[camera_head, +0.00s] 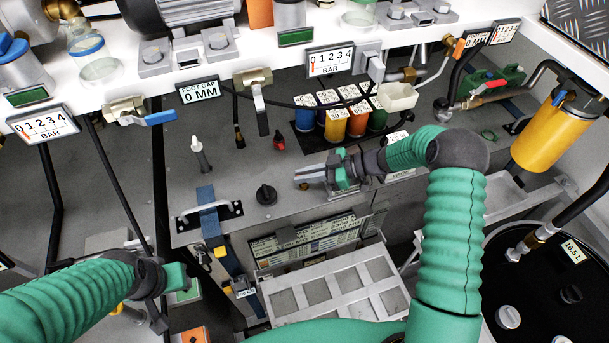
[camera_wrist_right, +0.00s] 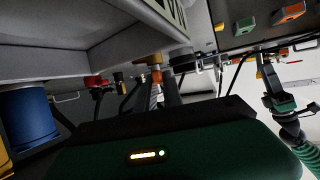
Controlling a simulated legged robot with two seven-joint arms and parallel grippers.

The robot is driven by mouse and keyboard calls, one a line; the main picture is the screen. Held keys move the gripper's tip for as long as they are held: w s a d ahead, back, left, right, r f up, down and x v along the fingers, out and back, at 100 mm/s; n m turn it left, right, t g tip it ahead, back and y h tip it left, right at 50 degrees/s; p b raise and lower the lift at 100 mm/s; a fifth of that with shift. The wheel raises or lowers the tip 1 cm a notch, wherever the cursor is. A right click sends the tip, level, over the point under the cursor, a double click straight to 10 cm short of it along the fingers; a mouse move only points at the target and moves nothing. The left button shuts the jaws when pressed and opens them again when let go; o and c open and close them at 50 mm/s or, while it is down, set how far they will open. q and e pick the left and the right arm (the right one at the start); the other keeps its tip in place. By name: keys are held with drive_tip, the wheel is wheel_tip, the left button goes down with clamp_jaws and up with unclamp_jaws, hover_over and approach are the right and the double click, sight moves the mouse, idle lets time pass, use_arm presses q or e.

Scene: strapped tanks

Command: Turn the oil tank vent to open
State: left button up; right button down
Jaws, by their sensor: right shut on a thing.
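The grey tank top (camera_head: 240,180) lies in the middle of the head view, under a blue strap (camera_head: 207,215). A black knob (camera_head: 266,194) stands on it, left of my right gripper's fingertips and apart from them. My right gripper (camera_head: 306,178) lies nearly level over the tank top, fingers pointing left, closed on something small. A brass-coloured fitting (camera_wrist_right: 155,76) shows at its fingers in the right wrist view; I cannot tell whether it is the vent. My left gripper (camera_head: 158,318) hangs at lower left, its fingers too unclear to read.
Colour-capped bottles (camera_head: 335,123) stand behind my right wrist. A white shelf with gauges (camera_head: 330,60) and valves overhangs the back. A grey slotted tray (camera_head: 335,290) lies in front. A yellow cylinder (camera_head: 550,133) and black drum (camera_head: 560,300) stand at right.

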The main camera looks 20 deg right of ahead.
drive_tip(key=shift+w+r, duration=0.1)
drive_tip(key=shift+r, duration=0.05)
drive_tip(key=c, duration=1.7)
unclamp_jaws()
drive_tip(key=shift+o, duration=1.1)
drive_tip(key=b+v, duration=0.3)
drive_tip(key=v, duration=0.5)
drive_tip(key=b+v, duration=0.3)
drive_tip(key=v, duration=0.5)
drive_tip(key=shift+w+d, duration=0.1)
drive_tip(key=shift+d, duration=0.4)
